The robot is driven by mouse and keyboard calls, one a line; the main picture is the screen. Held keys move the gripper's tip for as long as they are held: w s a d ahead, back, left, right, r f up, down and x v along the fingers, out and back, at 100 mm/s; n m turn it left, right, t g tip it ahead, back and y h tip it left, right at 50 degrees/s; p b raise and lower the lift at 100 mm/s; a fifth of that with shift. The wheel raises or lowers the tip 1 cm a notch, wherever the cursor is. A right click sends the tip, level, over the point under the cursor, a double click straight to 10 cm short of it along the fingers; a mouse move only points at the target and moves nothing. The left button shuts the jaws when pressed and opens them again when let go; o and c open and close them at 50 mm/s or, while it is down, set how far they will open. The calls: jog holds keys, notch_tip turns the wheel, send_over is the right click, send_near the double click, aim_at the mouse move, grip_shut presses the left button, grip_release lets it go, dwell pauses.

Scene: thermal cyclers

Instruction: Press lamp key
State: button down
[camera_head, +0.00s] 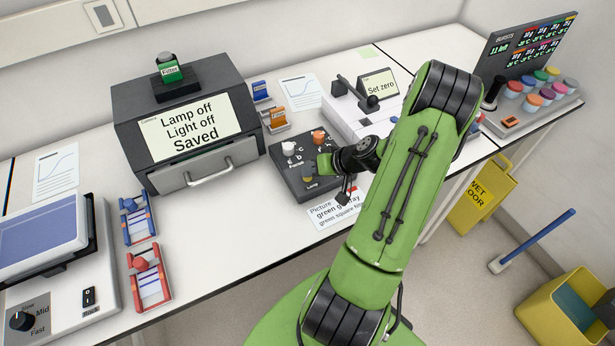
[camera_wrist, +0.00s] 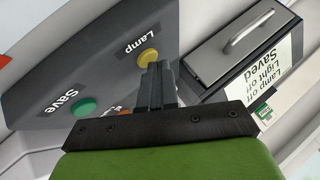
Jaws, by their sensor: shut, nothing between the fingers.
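The lamp key is a round yellow button (camera_wrist: 148,58) beside the label "Lamp" on a dark grey key box (camera_head: 288,181). My gripper (camera_wrist: 157,68) is shut and empty, with its fingertips close to the yellow key in the wrist view, overlapping its lower edge. I cannot tell whether they touch it. In the head view my gripper (camera_head: 318,166) is over the right part of the key box and hides some of it. A green "Save" key (camera_wrist: 83,107) and a partly hidden orange key (camera_wrist: 122,111) are on the same box.
A dark machine with a screen (camera_head: 188,128) reading "Lamp off, Light off, Saved" stands left of the key box. A white instrument with a "Set zero" sign (camera_head: 379,86) stands to the right. Blue (camera_head: 137,220) and red (camera_head: 149,277) racks lie at the front left.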

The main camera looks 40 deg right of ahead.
aim_at(311, 178)
dwell(0.4)
jog(key=shift+r+p, duration=0.4)
jog(key=shift+r, duration=0.35)
notch_tip(311, 178, up, 5)
jog(key=p, duration=0.3)
jog(key=shift+r, duration=0.1)
dwell(0.6)
